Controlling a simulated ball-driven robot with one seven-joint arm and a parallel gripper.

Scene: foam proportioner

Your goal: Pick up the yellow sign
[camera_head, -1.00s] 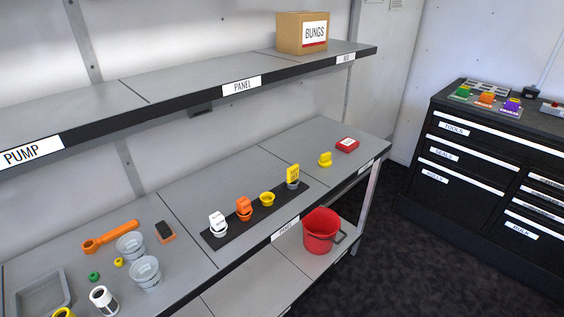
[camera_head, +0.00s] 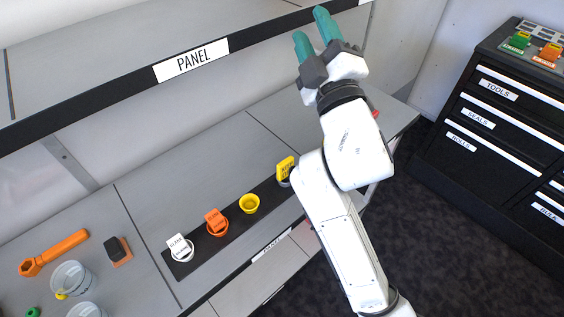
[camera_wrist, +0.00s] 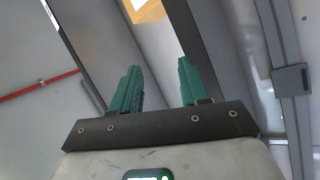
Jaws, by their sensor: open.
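A yellow sign (camera_head: 285,168) with dark lettering stands in a grey cup (camera_head: 284,183) at the right end of a black strip (camera_head: 225,233) on the lower shelf. My arm partly covers the area just right of it. My gripper (camera_head: 311,24) is raised well above the sign, near the upper shelf's front edge, with its green fingers pointing up. In the wrist view the fingers (camera_wrist: 158,66) are apart with nothing between them. The other yellow piece farther right on the shelf is hidden by my arm now.
A white sign (camera_head: 178,246), an orange sign (camera_head: 215,221) and an empty yellow cup (camera_head: 249,203) share the strip. The upper shelf (camera_head: 110,96) overhangs behind. An orange wrench (camera_head: 55,252) and a sponge-like block (camera_head: 118,250) lie left. A black drawer cabinet (camera_head: 490,130) stands right.

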